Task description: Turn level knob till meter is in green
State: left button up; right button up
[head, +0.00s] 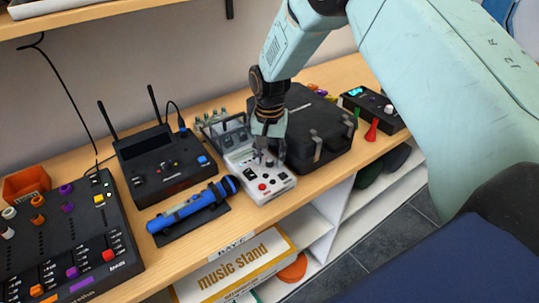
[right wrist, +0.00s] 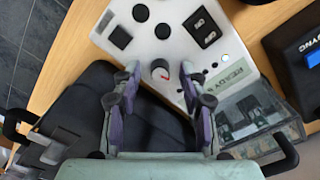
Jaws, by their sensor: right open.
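A light grey instrument (head: 262,178) stands on the wooden shelf, with a clear-covered box at its far end. In the right wrist view its panel (right wrist: 185,52) carries a small knob (right wrist: 160,70) with a pale cap and a red mark. My right gripper (head: 266,141) is over the panel, pointing down. In the right wrist view its open fingers (right wrist: 160,76) are on either side of this knob, and I cannot tell whether they touch it. I cannot make out a meter needle or a green zone. My left gripper is not in view.
A black case (head: 318,130) stands close to the right of the instrument. A blue microphone (head: 190,210), a black box with antennas (head: 165,160) and a mixer (head: 75,235) lie to the left. A small black box (head: 375,112) stands at the right.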

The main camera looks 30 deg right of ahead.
aim_at(269, 160)
notch_tip(269, 160, up, 12)
dwell(0.5)
jog(key=shift+r, duration=0.1)
